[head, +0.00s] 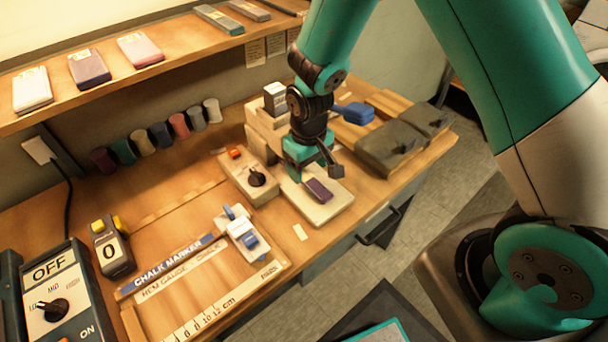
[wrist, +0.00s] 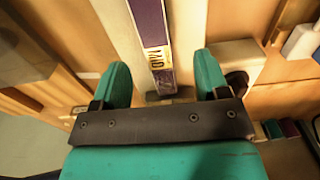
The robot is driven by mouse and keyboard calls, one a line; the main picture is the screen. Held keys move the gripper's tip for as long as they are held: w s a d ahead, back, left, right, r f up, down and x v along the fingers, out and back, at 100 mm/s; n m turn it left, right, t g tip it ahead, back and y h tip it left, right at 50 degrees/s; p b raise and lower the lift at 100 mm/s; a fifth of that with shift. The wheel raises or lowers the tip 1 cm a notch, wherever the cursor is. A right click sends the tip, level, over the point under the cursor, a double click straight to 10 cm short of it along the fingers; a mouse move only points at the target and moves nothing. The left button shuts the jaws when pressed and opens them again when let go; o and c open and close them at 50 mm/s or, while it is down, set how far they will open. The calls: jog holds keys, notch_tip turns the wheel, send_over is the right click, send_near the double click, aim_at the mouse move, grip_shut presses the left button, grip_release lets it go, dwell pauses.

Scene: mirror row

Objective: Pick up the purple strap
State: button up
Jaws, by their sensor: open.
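A short purple strap (head: 318,190) lies on a cream pad (head: 328,208) near the front edge of the workbench. In the wrist view a purple strip (wrist: 148,20) runs from the top edge down to a pale-yellow printed label, between the finger lines. My gripper (head: 318,168) is just behind and above the strap in the head view, jaws pointing down. Its two teal fingers stand apart in the wrist view (wrist: 162,78), with nothing held between them. The arm hides part of the bench behind the gripper.
A beige switch box (head: 250,178) stands left of the pad. Grey blocks (head: 390,148) and a blue-topped item (head: 355,113) sit to the right. Coloured spools (head: 160,134) line the back, under a shelf (head: 130,80) of flat boxes. The bench's front edge is close.

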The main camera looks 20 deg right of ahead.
aim_at(310, 180)
jog(key=shift+w+d+f+p, duration=0.15)
jog(key=shift+f+p, duration=0.35)
jog(key=shift+f, duration=1.75)
jog(key=c, duration=1)
jog(key=shift+d, duration=0.1)
jog(key=shift+c, duration=0.2)
jog(key=s+d+r+p, duration=0.4)
jog(key=s+r+p, duration=0.3)
jog(key=s, duration=0.6)
jog(key=shift+s+d+r+p, duration=0.2)
jog(key=shift+r+p, duration=0.1)
jog(key=shift+r, duration=0.4)
